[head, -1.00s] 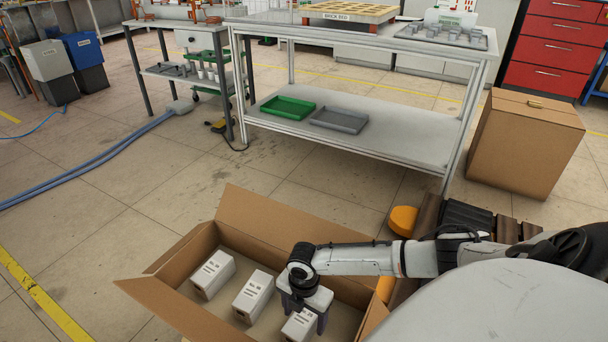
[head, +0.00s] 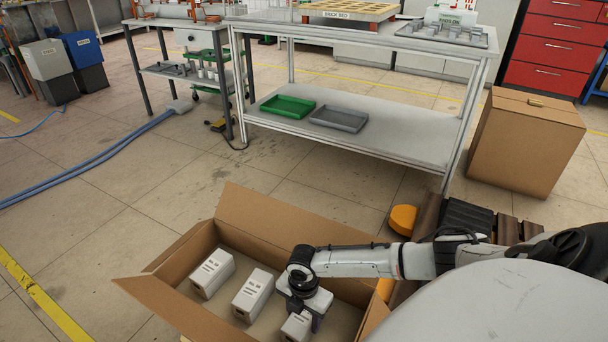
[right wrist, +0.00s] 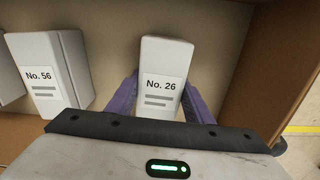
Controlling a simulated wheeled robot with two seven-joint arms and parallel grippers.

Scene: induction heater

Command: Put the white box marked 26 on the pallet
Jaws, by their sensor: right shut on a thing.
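The white box marked 26 (right wrist: 166,62) stands between the two fingers of my right gripper (right wrist: 160,100) in the right wrist view. It also shows in the head view as a white box (head: 296,326) at the lower edge, partly hidden by the gripper. My right gripper (head: 311,318) is shut on it, inside the open cardboard box (head: 270,222). The pallet (head: 432,222) seems to be the dark wooden slats behind my right arm, mostly hidden. My left gripper is not in view.
Two other white boxes (head: 212,272) (head: 254,294) stand in the carton to the left; the one marked 56 (right wrist: 48,78) is beside the held box. The carton's walls and flaps surround them. A closed cardboard box (head: 525,145) and a workbench (head: 350,140) stand behind.

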